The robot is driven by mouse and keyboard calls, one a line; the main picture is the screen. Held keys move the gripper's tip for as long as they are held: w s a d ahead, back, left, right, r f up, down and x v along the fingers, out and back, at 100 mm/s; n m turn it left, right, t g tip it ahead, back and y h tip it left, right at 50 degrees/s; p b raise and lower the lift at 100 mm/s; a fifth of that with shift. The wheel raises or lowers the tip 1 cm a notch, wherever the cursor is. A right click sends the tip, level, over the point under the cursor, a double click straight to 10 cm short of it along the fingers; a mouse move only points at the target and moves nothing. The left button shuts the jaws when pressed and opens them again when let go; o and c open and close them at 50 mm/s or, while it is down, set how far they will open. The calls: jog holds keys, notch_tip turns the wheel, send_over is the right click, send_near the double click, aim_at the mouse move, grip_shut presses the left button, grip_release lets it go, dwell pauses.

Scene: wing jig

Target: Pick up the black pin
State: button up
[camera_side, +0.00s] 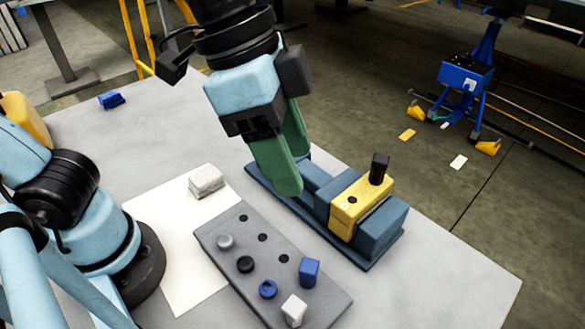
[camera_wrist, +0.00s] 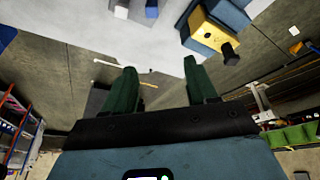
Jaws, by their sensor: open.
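The black pin (camera_side: 379,168) stands upright in the yellow block (camera_side: 350,212), at its far right end. In the wrist view the black pin (camera_wrist: 230,54) sticks out from the yellow block (camera_wrist: 205,33) at the upper right. The yellow block sits over a blue-grey jig (camera_side: 385,233). My gripper (camera_side: 295,172) has two green fingers, pointing down over the left part of the jig, left of the pin and apart from it. The fingers also show spread and empty in the wrist view (camera_wrist: 160,66).
A grey board (camera_side: 325,303) with holes, round plugs, a blue block (camera_side: 309,271) and a white block (camera_side: 294,308) lies in front of the jig. A pale block (camera_side: 206,181) rests on a white sheet (camera_side: 160,222). The table's right part is clear.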

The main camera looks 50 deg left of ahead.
jog(key=w+d+r+n+y, duration=0.1)
jog(key=w+r+n+y, duration=0.1)
jog(key=w+n, duration=0.6)
jog(key=n+g+y, duration=0.1)
jog(key=n+g, duration=0.1)
jog(key=n, duration=0.5)
send_near(382, 158)
jog(key=shift+w+f, duration=0.1)
jog(key=shift+f, duration=0.25)
notch_tip(382, 158, down, 11)
jog(key=shift+d+f, duration=0.15)
jog(key=c, duration=1.1)
